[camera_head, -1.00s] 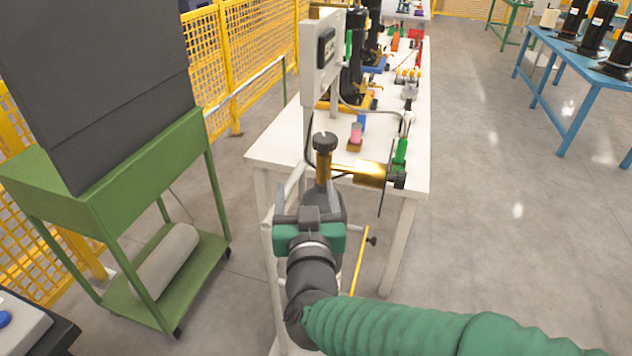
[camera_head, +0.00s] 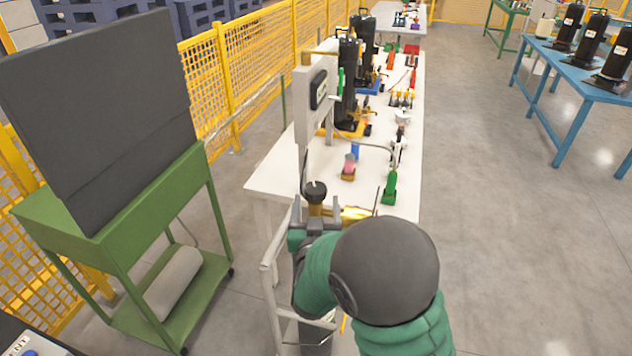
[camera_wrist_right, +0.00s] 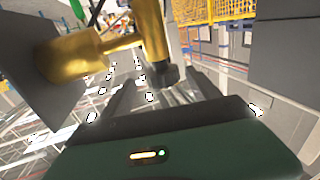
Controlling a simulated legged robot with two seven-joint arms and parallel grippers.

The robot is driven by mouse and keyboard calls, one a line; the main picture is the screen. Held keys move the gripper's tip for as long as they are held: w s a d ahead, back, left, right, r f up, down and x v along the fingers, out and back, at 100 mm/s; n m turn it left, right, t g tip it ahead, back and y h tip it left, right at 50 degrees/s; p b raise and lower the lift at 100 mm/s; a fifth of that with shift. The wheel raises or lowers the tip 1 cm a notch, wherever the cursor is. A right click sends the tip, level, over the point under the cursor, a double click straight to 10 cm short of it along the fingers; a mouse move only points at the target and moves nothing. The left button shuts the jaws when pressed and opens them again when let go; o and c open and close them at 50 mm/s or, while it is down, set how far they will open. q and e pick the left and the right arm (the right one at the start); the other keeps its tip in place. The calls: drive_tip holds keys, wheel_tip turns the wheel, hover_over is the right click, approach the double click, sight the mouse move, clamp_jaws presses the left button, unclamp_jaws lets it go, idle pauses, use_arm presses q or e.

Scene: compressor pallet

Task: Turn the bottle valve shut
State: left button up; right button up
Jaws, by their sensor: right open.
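The bottle valve (camera_head: 315,207) is a brass stem with a black knob on top and a brass cylinder (camera_head: 354,214) at its side. It stands at the near end of the white table. My right gripper (camera_head: 303,220) is beside the valve, partly hidden by my own arm. In the right wrist view, the brass valve (camera_wrist_right: 151,32) and its black knob (camera_wrist_right: 163,75) show ahead, with the two open fingers (camera_wrist_right: 160,92) to either side of the knob's line. I cannot tell whether they touch it. The bottle below is mostly hidden. My left gripper is out of view.
A green cart (camera_head: 120,230) with a dark panel stands left. A yellow fence (camera_head: 225,70) runs behind. The floor at right is clear up to a blue table (camera_head: 565,75).

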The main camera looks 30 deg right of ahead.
sight(315, 199)
drive_tip(key=x, duration=0.3)
drive_tip(key=shift+w+d+f, duration=0.1)
drive_tip(key=shift+w+d, duration=0.1)
drive_tip(key=shift+w, duration=0.45)
drive_tip(key=shift+a, duration=0.2)
drive_tip(key=shift+d, duration=0.25)
drive_tip(key=c, duration=1.4)
